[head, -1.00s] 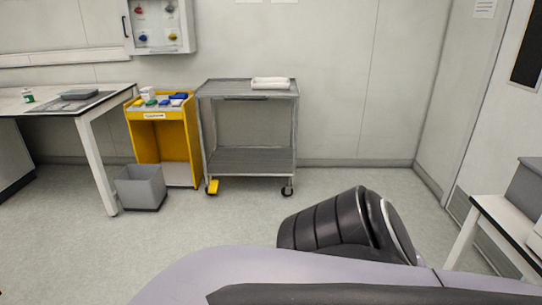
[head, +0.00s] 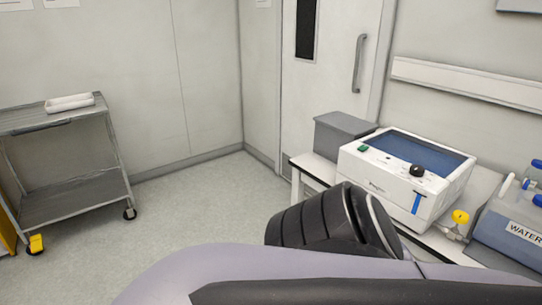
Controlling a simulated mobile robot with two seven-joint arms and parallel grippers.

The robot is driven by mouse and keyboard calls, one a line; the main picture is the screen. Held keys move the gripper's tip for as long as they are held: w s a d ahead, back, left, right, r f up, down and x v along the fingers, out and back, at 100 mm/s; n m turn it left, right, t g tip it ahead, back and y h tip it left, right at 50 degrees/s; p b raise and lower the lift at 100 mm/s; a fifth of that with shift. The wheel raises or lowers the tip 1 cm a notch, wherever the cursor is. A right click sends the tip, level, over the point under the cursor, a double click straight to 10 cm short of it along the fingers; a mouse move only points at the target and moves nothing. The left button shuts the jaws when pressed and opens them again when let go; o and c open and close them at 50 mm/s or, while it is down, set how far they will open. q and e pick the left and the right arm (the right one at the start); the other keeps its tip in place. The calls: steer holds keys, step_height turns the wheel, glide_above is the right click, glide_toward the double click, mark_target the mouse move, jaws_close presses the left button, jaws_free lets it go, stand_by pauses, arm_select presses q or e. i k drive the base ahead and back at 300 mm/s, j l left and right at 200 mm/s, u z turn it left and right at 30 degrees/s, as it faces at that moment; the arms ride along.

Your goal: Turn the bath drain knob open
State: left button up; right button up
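A white water bath (head: 380,184) with a blue top stands on the bench at the right. Its front panel has a green switch (head: 363,149), a black knob (head: 417,171) and a blue vertical strip (head: 416,203). A yellow knob (head: 460,217) on a small metal valve sits at the bath's right side, low near the bench top. It looks like the drain knob; whether it is open or shut I cannot tell. My own arm crosses the bottom of the view and hides part of the bench and the bath's lower left. Neither gripper shows.
A blue container labelled WATER (head: 515,232) stands close to the right of the yellow knob. A grey box (head: 343,136) is behind the bath. A door (head: 339,80) is beyond. A metal trolley (head: 70,188) stands at the left, with clear floor (head: 195,215) between.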

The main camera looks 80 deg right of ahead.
mark_target(460, 217)
steer(key=z, duration=1.5)
steer(key=k+z, duration=0.1)
steer(key=z, duration=1.85)
steer(key=k+l, duration=0.05)
